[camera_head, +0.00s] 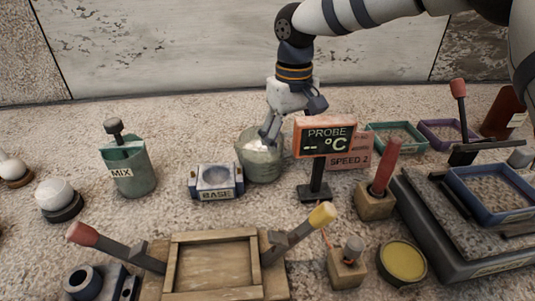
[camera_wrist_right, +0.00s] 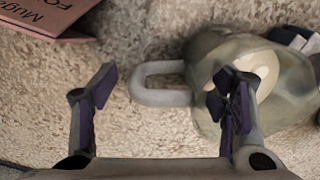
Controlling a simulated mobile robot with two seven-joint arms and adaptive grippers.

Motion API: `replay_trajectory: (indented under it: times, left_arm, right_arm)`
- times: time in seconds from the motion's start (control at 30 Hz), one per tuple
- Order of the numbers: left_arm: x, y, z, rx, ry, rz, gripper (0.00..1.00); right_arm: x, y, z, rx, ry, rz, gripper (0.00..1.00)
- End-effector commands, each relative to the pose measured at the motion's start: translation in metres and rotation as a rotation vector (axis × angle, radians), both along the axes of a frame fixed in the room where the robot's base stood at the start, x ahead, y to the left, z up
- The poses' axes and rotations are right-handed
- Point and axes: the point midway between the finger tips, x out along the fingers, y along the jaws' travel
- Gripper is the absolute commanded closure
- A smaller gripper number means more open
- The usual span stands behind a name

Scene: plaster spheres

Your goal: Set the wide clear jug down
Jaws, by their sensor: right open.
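The wide clear jug (camera_head: 262,164) stands upright on the rough stone surface, just right of the small holder labelled BASE (camera_head: 215,183). Something pale shows inside it. My right gripper (camera_head: 268,133) is over the jug's rim, pointing down. In the right wrist view the jug (camera_wrist_right: 290,95) is seen from above, with its loop handle (camera_wrist_right: 160,97) reaching left. My right gripper (camera_wrist_right: 160,95) is open there, its fingers apart on either side of the handle, the right finger overlapping the jug's near side. Whether a finger touches the jug cannot be told. My left gripper is not in view.
The PROBE display (camera_head: 325,136) on its stand is close right of the jug, with a pink SPEED 2 card (camera_head: 349,162) behind. A green MIX container (camera_head: 131,168) stands left. A wooden frame with levers (camera_head: 213,265) is in front. Coloured trays (camera_head: 397,137) lie right.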

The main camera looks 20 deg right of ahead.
Motion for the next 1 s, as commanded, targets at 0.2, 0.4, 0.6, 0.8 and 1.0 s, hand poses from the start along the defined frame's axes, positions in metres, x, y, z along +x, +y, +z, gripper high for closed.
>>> replay_trajectory:
  times: [0.2, 0.4, 0.6, 0.8, 1.0]
  left_arm:
    - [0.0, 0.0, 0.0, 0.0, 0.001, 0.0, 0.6]
    - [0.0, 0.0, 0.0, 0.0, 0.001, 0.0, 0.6]
    - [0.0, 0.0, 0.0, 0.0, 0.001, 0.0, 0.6]
    - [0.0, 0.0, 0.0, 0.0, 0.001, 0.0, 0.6]
    - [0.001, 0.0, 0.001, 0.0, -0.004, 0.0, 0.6]
  right_arm:
    - [0.0, 0.0, -0.004, 0.0, -0.001, -0.001, 0.32]
    - [0.0, 0.0, -0.003, 0.0, -0.001, -0.001, 0.71]
    - [0.0, 0.0, -0.003, 0.001, -0.002, -0.001, 1.0]
    - [0.001, 0.0, 0.001, 0.0, -0.003, -0.001, 1.0]
    - [0.002, 0.0, 0.046, -0.001, -0.009, -0.002, 1.0]
